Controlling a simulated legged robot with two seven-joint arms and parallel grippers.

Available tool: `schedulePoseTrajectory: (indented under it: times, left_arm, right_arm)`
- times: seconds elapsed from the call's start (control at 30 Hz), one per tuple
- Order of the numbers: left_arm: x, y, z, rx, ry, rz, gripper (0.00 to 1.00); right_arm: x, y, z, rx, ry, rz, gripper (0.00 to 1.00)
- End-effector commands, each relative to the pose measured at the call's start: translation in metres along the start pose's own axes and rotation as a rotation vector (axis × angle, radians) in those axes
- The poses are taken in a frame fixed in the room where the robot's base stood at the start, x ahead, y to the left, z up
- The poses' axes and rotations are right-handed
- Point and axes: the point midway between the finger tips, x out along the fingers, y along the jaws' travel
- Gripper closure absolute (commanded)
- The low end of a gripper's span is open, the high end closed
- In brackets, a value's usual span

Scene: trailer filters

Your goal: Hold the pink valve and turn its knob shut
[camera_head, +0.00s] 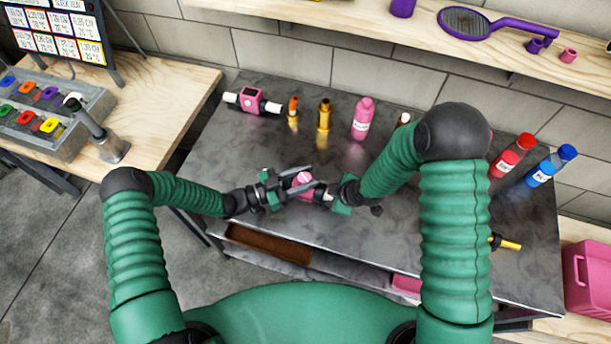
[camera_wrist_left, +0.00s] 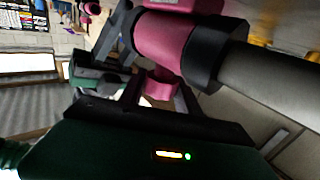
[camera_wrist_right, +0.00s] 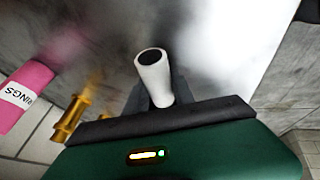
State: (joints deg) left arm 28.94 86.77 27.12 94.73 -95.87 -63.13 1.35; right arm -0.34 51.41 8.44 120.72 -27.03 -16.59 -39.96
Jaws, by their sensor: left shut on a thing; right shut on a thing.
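The pink valve (camera_head: 303,181) is held above the middle of the dark table, between my two grippers. My left gripper (camera_head: 287,187) is shut on it from the left. The left wrist view shows its pink body (camera_wrist_left: 165,40) close up, with a black collar (camera_wrist_left: 204,55) and a pale pipe (camera_wrist_left: 265,75) leading right. A smaller pink part (camera_wrist_left: 160,84) shows below the body; I cannot tell if it is the knob. My right gripper (camera_head: 338,196) is shut on the white tube-like end (camera_wrist_right: 153,75), which has a dark hole at its tip. The fingers hide part of the valve.
Along the table's back stand another pink device with white ends (camera_head: 252,100), gold fittings (camera_head: 324,115) and a pink bottle (camera_head: 363,118). Red (camera_head: 512,154) and blue (camera_head: 551,165) bottles stand at the right. A pink crate (camera_head: 590,280) is at the far right. A wooden shelf (camera_head: 400,25) overhangs behind.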

Motion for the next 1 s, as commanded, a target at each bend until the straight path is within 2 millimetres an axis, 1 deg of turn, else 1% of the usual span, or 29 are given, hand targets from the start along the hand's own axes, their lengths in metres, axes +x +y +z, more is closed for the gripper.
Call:
schedulePoseTrajectory:
  times: [0.2, 0.5, 0.7, 1.0]
  left_arm:
    - [0.0001, -0.0013, 0.0012, 0.005, -0.005, 0.198, 1.00]
    - [-0.0006, -0.0007, 0.0017, 0.000, -0.004, 0.416, 1.00]
    - [-0.0011, -0.0007, 0.0017, -0.001, -0.004, 0.503, 1.00]
    - [-0.0015, 0.0005, 0.0009, -0.003, -0.005, 0.553, 1.00]
  right_arm:
    - [-0.0004, -0.0002, 0.0002, -0.001, 0.000, 0.000, 1.00]
    - [-0.0005, -0.0006, 0.0006, -0.002, -0.001, -0.001, 1.00]
    - [-0.0005, -0.0009, 0.0009, -0.002, -0.002, -0.002, 1.00]
    - [-0.0004, -0.0013, 0.0015, -0.002, -0.003, -0.003, 1.00]
